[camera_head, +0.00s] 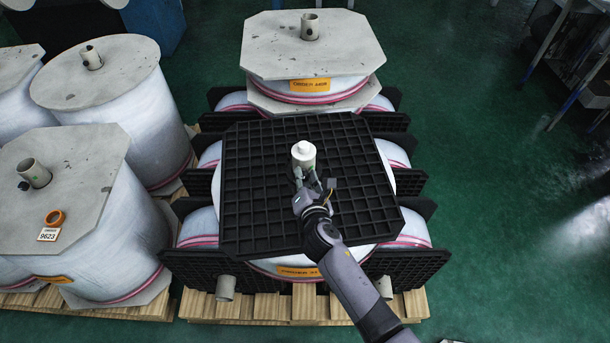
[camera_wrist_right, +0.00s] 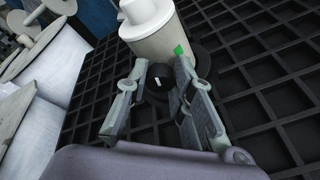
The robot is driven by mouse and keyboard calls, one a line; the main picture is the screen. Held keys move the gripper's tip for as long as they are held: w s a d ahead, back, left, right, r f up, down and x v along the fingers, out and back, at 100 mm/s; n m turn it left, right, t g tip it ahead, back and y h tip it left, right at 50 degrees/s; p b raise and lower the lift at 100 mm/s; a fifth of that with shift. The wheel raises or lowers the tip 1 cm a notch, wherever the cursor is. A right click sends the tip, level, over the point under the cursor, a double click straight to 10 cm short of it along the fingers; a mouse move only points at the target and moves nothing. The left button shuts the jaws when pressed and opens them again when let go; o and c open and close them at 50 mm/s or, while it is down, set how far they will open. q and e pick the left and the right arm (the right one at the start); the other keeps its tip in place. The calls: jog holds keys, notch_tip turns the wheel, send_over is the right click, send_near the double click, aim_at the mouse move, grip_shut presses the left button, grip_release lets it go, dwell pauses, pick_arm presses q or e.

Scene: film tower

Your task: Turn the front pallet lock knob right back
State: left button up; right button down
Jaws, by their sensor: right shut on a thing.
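A black lock knob (camera_wrist_right: 157,84) with a short white mark on top sits between the fingers of my right gripper (camera_wrist_right: 161,72) in the wrist view. The gripper is shut on it. The knob is at the foot of a white capped cylinder (camera_head: 303,154), which stands upright in the middle of the black grid pallet (camera_head: 250,206). The cylinder also shows in the wrist view (camera_wrist_right: 155,38). A small green patch (camera_wrist_right: 178,50) shows near the right fingertip. In the head view my right gripper (camera_head: 308,181) hides the knob. My left gripper is out of view.
Wrapped film rolls with grey octagonal boards stand at the left (camera_head: 70,160) and behind (camera_head: 265,45). An orange tape ring (camera_head: 54,217) lies on one board beside a white label (camera_head: 48,235). Green floor (camera_head: 500,200) is open at the right.

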jog(key=shift+a+r+n+h+p, duration=0.15)
jog(key=shift+n+h+p, duration=0.35)
jog(key=shift+n+p, duration=0.65)
jog(key=shift+n+h+p, duration=0.5)
jog(key=shift+n+p, duration=0.2)
jog(key=shift+n, duration=0.05)
jog(key=c, duration=1.7)
grip_release()
jog(key=shift+o, duration=0.2)
jog(key=shift+s, duration=0.1)
jog(key=v, duration=1.2)
jog(key=shift+a, duration=0.1)
jog(key=shift+o, duration=0.4)
